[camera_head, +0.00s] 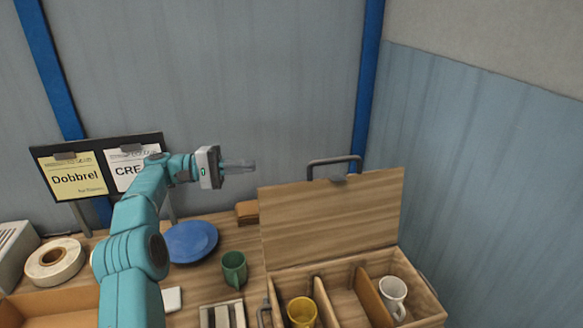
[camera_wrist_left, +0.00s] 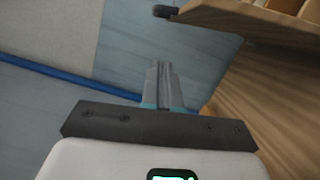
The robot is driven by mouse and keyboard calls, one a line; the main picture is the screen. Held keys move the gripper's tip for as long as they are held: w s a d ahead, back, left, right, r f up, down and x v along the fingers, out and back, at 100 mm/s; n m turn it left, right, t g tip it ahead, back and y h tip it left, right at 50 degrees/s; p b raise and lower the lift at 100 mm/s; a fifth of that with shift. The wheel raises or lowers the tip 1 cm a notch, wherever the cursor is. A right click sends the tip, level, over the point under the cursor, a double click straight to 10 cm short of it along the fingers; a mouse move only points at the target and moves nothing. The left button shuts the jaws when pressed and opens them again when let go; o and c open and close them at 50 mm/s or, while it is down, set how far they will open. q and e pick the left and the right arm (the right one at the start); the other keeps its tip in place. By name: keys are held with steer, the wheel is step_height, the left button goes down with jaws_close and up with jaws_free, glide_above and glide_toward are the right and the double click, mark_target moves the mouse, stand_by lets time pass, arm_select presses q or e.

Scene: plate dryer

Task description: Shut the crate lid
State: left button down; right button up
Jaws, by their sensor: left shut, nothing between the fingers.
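The wooden crate (camera_head: 420,305) stands at the lower right in the head view, its compartments open to view. Its wooden lid (camera_head: 330,220) stands raised at the back, with a dark handle (camera_head: 335,160) on its top edge. My left gripper (camera_head: 250,164) is shut and empty, to the left of the lid's handle and a little above the lid's left corner, apart from it. In the left wrist view the shut fingers (camera_wrist_left: 162,85) point toward the wall, with the lid (camera_wrist_left: 245,18) at the upper right. My right gripper is not in view.
A yellow mug (camera_head: 302,311) and a white mug (camera_head: 393,297) sit in the crate. A green mug (camera_head: 234,268), blue plate (camera_head: 191,241) and tape roll (camera_head: 54,263) are on the table to the left. A sign board (camera_head: 100,150) stands behind my arm.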

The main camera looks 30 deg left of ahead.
arm_select(q)
steer(key=w+d+r+p, duration=0.1)
steer(key=w+d, duration=0.3)
steer(key=d, duration=0.7)
steer(key=shift+d+p, duration=0.15)
steer(key=shift+p, duration=0.35)
steer(key=shift+s, duration=0.1)
